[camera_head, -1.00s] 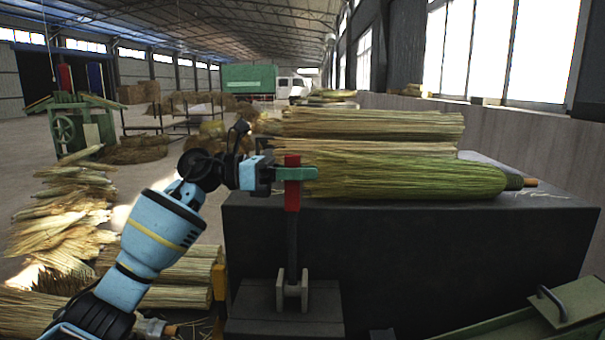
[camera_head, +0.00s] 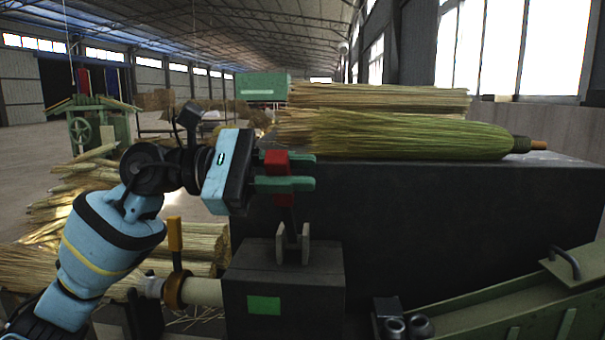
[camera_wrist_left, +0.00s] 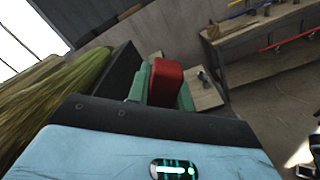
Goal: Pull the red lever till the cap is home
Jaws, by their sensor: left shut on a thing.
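The red lever has a red grip (camera_head: 278,165) on a dark rod, standing in a grey bracket (camera_head: 293,246) on top of a dark box. My left gripper (camera_head: 306,172) is shut on the red grip, with its green fingers to either side of it, and comes from the left. In the left wrist view the red grip (camera_wrist_left: 166,84) sits between the green fingers. The lever leans towards me. I cannot make out which part is the cap. My right gripper is not in view.
A large dark block (camera_head: 420,210) stands behind the lever, with a straw broom (camera_head: 420,136) lying on top. A pipe with a yellow handle (camera_head: 175,236) is at the left of the box. A green trough (camera_head: 520,305) is at the lower right. Straw bundles lie at the left.

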